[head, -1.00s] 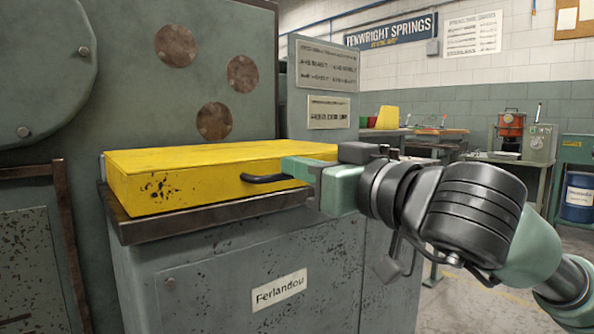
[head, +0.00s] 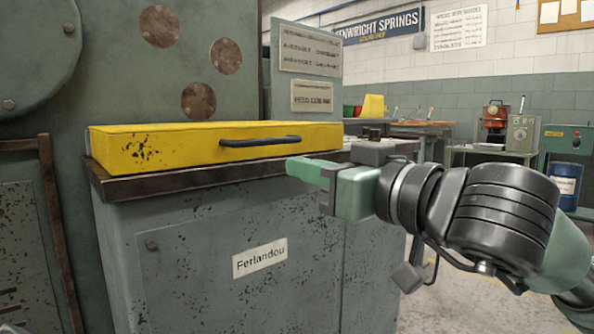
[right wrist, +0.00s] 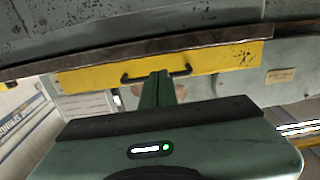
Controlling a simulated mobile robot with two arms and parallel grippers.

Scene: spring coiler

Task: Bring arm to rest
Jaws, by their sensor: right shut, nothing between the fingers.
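My right gripper (head: 298,171) is shut and empty. It points left, in front of the machine and a little below the black handle (head: 260,141) of the yellow cover (head: 185,149), apart from it in the head view. The cover lies flat on the brown ledge of the grey-green machine (head: 205,225). In the right wrist view the shut fingers (right wrist: 157,88) of my right gripper point toward the handle (right wrist: 157,76) and overlap its lower middle. My left gripper is not in view.
The machine body with its "Ferlandou" label (head: 260,257) stands close below and left of my right arm. Behind are workbenches (head: 430,130), an orange device (head: 495,116) and a blue drum (head: 566,184). Open floor shows at the lower right.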

